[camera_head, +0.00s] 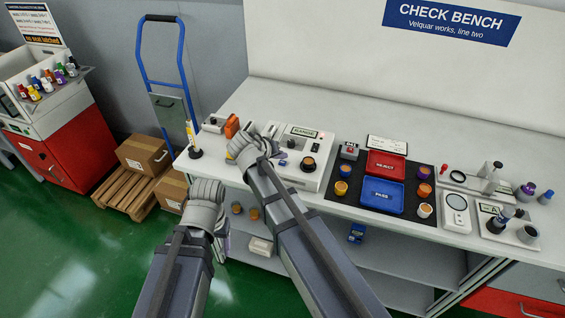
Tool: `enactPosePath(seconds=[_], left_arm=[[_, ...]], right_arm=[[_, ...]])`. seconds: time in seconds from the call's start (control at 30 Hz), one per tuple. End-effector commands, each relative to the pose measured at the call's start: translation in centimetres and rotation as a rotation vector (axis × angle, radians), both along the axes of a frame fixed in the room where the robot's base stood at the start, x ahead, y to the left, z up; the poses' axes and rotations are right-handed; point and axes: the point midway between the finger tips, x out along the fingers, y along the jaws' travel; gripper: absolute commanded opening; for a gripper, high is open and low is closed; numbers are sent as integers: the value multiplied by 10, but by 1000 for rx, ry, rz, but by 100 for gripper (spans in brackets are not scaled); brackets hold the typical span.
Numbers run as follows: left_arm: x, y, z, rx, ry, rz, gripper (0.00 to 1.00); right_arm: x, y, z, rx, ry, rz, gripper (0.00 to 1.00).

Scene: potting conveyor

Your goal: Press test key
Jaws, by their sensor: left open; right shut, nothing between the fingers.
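A white gauge unit (323,148) with a "GAUGE" label stands on the bench. It has a small dark knob or key (291,143) and a dark round part with an orange ring (308,164) on top. I cannot tell which part is the test key.
A red tray (386,164) and a blue tray (382,196) lie on a dark mat right of the gauge unit, among several small caps. An orange item (231,127) and a yellow-and-white bottle (192,138) stand at the left end. A shelf below holds small parts.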

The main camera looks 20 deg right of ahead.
Motion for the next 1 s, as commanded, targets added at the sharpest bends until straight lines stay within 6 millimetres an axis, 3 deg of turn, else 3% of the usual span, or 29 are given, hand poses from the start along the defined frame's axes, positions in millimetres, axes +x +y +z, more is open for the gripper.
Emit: enactPosePath(seconds=[0.67,1.0], left_arm=[[0,0,0,0,0,0,66],[0,0,-9,0,0,0,66]], right_arm=[[0,0,0,0,0,0,0],[0,0,-9,0,0,0,0]])
